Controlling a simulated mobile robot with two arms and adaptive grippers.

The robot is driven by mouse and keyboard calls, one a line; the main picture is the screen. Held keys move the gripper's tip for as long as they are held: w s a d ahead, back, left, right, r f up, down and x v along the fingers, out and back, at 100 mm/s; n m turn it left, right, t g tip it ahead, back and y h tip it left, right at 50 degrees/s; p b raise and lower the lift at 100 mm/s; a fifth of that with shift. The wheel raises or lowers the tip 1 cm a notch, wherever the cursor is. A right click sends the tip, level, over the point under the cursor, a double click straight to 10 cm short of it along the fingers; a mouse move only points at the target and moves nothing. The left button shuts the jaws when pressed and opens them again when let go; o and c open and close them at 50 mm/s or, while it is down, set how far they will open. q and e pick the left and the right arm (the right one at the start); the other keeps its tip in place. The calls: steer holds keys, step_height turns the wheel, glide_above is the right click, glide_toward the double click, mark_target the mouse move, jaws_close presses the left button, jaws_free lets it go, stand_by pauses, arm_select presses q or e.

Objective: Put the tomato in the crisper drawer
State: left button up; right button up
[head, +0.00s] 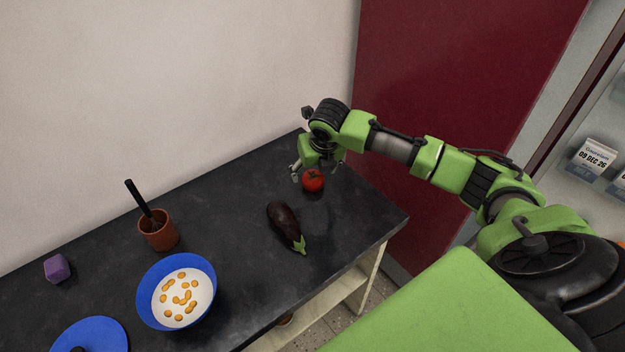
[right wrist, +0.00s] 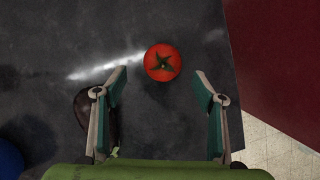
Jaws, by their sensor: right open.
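A red tomato (head: 313,181) with a green stem lies on the dark countertop (head: 360,215) near its far right end. My right gripper (head: 317,172) hangs above the counter close to the tomato, its fingers spread. In the right wrist view, the tomato (right wrist: 163,62) shows beyond and between the two open fingertips of the gripper (right wrist: 162,85), with nothing held. The crisper drawer cannot be made out in these frames. My left gripper is not in view.
An eggplant (head: 286,226) lies near the tomato. A brown pot (head: 158,232), a blue bowl (head: 149,307) of cereal, a purple block (head: 57,268) and a blue lid-like disc (head: 106,338) are further left. A dark red panel (head: 440,90) rises beyond the counter's right end.

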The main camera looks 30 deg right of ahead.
mark_target(313, 175)
steer(key=shift+d+p+x, duration=0.15)
steer(key=shift+p+x, duration=0.15)
steer(key=shift+x, duration=1.15)
steer(key=shift+d+p+x, duration=0.15)
steer(key=shift+p+x, duration=0.1)
steer(key=shift+x, duration=1.2)
steer(key=shift+w+r, duration=0.1)
steer(key=shift+w, duration=0.05)
steer(key=c, duration=1.3)
steer(key=shift+c, duration=0.4)
steer(key=shift+r, duration=0.15)
